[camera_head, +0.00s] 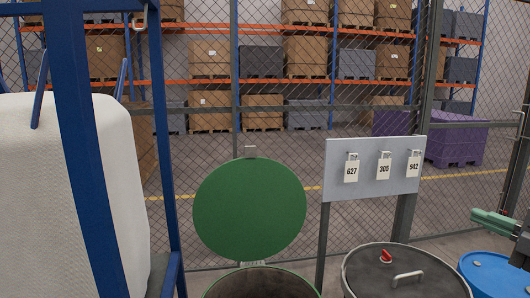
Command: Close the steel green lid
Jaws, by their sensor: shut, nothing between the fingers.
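The green lid (249,210) is a round disc standing upright, open, with its flat face toward me and a small tab at its top edge. It is joined by a hinge at its bottom to the back rim of an open steel drum (262,284), whose lower part is cut off by the picture. My gripper (474,216) reaches in from the right edge with greenish fingers pointing left. It is shut and empty, well to the right of the lid and apart from it. The rest of the arm is mostly out of view.
A closed dark drum (435,285) with a handle and red knob stands right of the open drum, then a blue drum (500,275). A tag board (374,185) stands behind. A blue frame (168,150) with a white sack (25,200) is left. Mesh fencing closes the back.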

